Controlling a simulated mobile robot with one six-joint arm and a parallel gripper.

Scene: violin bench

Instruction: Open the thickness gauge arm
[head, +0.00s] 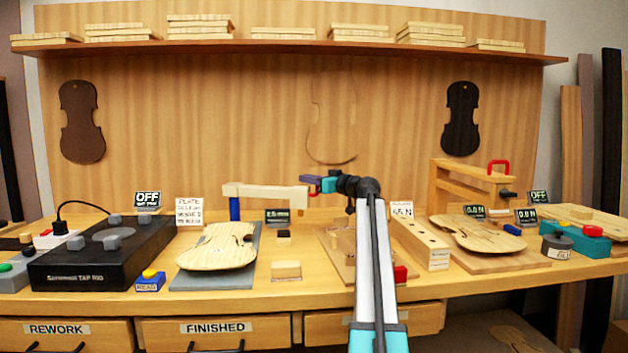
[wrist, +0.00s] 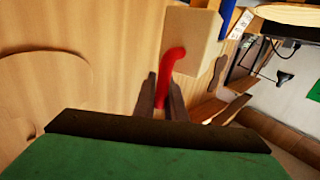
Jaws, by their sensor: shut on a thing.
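The thickness gauge arm (head: 262,193) is a pale, roughly level beam carried by a blue post (head: 235,209) at its left, above a grey base (head: 256,262). A pale violin plate (head: 214,250) lies on the base. In the wrist view the block-like end of the arm (wrist: 190,38) carries a bent red handle (wrist: 172,62). My gripper (wrist: 162,92) has its two dark fingers either side of this handle and is shut on it. In the head view my gripper (head: 312,184) is at the arm's right end and mostly hides the handle.
A black tap rig (head: 100,258) is to the left. A wooden block with holes (head: 420,243) and a second violin plate (head: 475,234) are to the right. The wooden back panel is close behind.

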